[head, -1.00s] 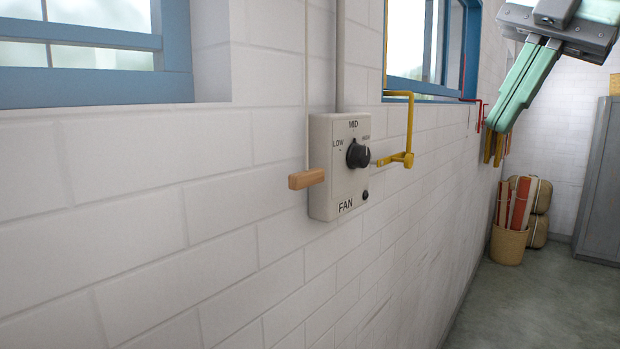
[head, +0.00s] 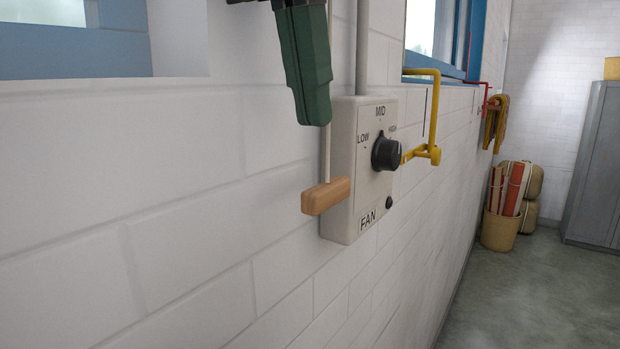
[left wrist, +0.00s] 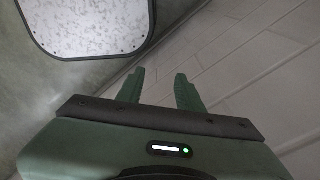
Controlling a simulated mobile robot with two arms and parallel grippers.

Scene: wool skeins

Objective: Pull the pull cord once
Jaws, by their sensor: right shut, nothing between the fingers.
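The pull cord (head: 327,155) hangs thin and pale along the left side of the fan control box (head: 346,165). A wooden handle (head: 326,196) is at its lower end. My right gripper (head: 314,118) comes down from the top edge in the head view, its dark green fingers shut and empty. Its tips are above the handle and hide part of the cord; I cannot tell whether they touch it. My left gripper (left wrist: 159,88) shows in the left wrist view, fingers apart with nothing between them. The cord is not visible there.
The box has a black knob (head: 387,154) and a small black button (head: 389,202). A yellow bracket (head: 434,110) sticks out just right of it. A basket (head: 499,231) and grey cabinet (head: 597,165) stand farther back. The floor (head: 500,295) in front is clear.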

